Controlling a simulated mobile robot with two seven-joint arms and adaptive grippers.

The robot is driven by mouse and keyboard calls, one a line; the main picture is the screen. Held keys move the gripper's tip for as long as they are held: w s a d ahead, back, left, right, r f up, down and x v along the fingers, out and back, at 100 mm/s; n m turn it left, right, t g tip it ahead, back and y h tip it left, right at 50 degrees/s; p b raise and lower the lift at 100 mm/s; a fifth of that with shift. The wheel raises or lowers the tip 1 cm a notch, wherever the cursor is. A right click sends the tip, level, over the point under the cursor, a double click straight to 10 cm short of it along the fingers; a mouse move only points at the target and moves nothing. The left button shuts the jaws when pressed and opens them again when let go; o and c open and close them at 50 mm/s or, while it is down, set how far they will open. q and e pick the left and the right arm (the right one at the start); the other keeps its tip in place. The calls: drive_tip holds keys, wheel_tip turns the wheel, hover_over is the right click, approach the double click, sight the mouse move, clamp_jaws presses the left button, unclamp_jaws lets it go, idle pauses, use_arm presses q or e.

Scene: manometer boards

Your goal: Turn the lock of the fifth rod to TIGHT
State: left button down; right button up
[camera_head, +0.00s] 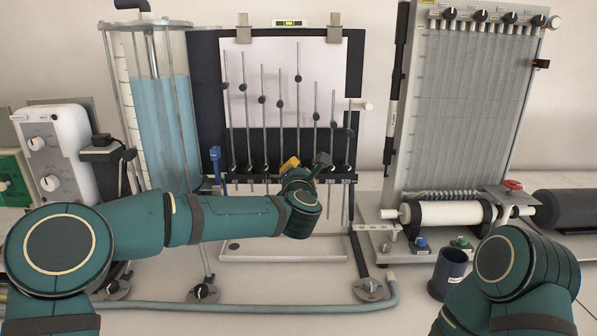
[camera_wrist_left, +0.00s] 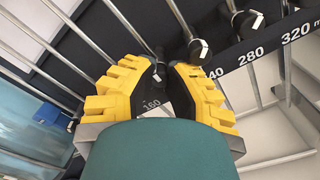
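A row of thin metal rods with dark sliders stands on the black-framed board (camera_head: 355,80). The fifth rod (camera_head: 298,110) carries its slider high up. A dark lock (camera_wrist_left: 159,68) with a light end sits between my left gripper's fingertips in the left wrist view. The neighbouring lock (camera_wrist_left: 200,48) is just right of the fingers. My left gripper (camera_wrist_left: 162,72) has yellow fingers with black pads, close on either side of the lock; whether they touch it is unclear. It also shows at the board's lower edge in the head view (camera_head: 300,163). My right gripper is out of view.
A water cylinder (camera_head: 165,110) and a white box (camera_head: 55,140) stand on the left. A tilted grey manometer panel (camera_head: 465,110) is on the right.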

use_arm(q)
drive_tip(key=shift+r+m, duration=0.1)
drive_tip(key=shift+m, duration=0.2)
drive_tip(key=shift+d+m+p, duration=0.1)
drive_tip(key=shift+m+p, duration=0.65)
drive_tip(key=shift+m, duration=3.45)
drive_tip(key=c, duration=1.2)
unclamp_jaws()
drive_tip(key=shift+s, duration=0.1)
drive_tip(key=s, duration=1.2)
